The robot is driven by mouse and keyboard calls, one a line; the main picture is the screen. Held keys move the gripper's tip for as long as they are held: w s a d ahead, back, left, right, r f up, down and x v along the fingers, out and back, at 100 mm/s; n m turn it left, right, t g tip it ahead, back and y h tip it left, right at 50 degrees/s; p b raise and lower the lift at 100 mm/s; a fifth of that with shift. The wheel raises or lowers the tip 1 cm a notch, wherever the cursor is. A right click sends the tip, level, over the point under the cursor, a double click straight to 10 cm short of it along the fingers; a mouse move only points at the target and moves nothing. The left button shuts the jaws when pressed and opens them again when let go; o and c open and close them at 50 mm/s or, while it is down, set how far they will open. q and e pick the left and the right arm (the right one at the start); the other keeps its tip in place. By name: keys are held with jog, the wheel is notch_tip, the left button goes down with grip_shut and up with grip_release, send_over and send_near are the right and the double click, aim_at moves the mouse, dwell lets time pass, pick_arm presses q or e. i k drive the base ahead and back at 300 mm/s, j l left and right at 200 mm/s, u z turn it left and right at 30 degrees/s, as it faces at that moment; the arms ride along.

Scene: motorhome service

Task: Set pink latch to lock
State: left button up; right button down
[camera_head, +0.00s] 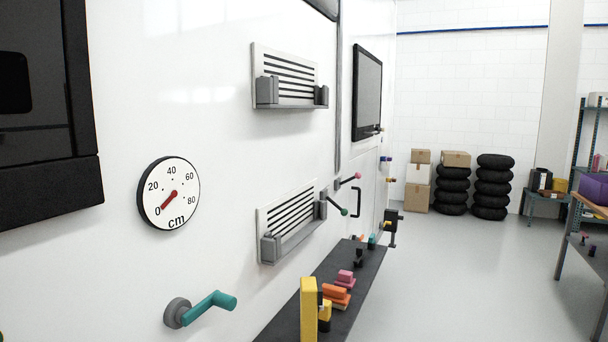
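A pink block-like piece (345,279) is on the dark ledge (324,271), among other coloured pieces. I cannot tell from this distance which of the two is the pink latch, nor its lock state. Neither of my grippers shows in the head view, and nothing is seen touching either pink thing.
A green-tipped lever (336,204) sits below the pink-tipped one. A teal handle (201,308), a round gauge (169,193) and two vents (285,77) (289,222) are on the wall. A yellow upright piece (308,309) rises at the ledge's near end. The floor (470,280) to the right is clear.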

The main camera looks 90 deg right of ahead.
aim_at(358, 175)
jog(key=z, duration=3.15)
jog(key=i+l+u, duration=0.15)
jog(key=u, duration=0.7)
jog(key=i+l+u, duration=0.2)
jog(key=l, duration=0.35)
jog(key=i+l+u, duration=0.25)
jog(key=l, duration=0.3)
jog(key=l+u, duration=0.2)
jog(key=l, duration=0.35)
jog(key=l+u, duration=0.25)
jog(key=l, duration=0.3)
jog(key=i+l, duration=0.1)
jog(key=l, duration=1.65)
jog(key=i, duration=0.05)
